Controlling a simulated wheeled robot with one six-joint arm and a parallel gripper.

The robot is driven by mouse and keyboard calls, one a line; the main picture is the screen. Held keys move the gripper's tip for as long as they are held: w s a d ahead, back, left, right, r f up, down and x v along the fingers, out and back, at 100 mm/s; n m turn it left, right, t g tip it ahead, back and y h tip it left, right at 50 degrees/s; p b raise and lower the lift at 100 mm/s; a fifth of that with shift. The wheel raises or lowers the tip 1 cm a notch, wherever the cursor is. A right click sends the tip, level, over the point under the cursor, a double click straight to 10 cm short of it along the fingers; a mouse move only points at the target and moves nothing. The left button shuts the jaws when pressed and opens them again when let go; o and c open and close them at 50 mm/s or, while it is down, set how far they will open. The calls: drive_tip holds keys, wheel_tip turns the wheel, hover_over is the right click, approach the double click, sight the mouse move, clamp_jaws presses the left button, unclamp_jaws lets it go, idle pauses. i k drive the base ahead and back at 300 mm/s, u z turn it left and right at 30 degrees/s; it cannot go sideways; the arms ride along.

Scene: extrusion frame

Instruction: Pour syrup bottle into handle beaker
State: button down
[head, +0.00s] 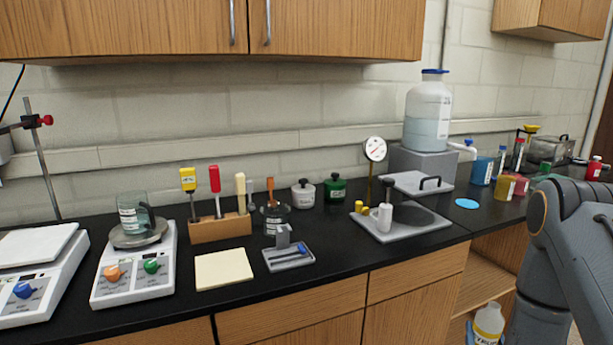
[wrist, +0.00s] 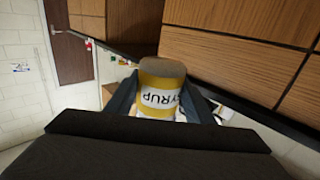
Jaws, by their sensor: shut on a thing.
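The syrup bottle (wrist: 158,95) has a yellow label reading SYRUP, upside down in the wrist view. My gripper (wrist: 160,104) is shut on it, with a dark finger on each side. In the head view the bottle (head: 488,322) shows at the bottom right, below the counter top, cut by the frame edge. It looks roughly upright there. The handle beaker (head: 131,212) is clear glass with a dark handle on its right and a printed label. It stands upright on the round plate of a white stirrer (head: 136,268) at the left, far from my gripper.
A tool block (head: 219,228), a yellow pad (head: 223,270) and a grey gauge stand (head: 405,226) sit right of the stirrer. A white balance (head: 40,277) and a clamp stand are to its left. A large carboy (head: 428,112) stands at the back. Wall cupboards hang above.

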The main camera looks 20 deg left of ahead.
sight(135, 212)
drive_tip(key=z, duration=1.45)
drive_tip(key=k, duration=2.25)
drive_tip(key=u, duration=1.5)
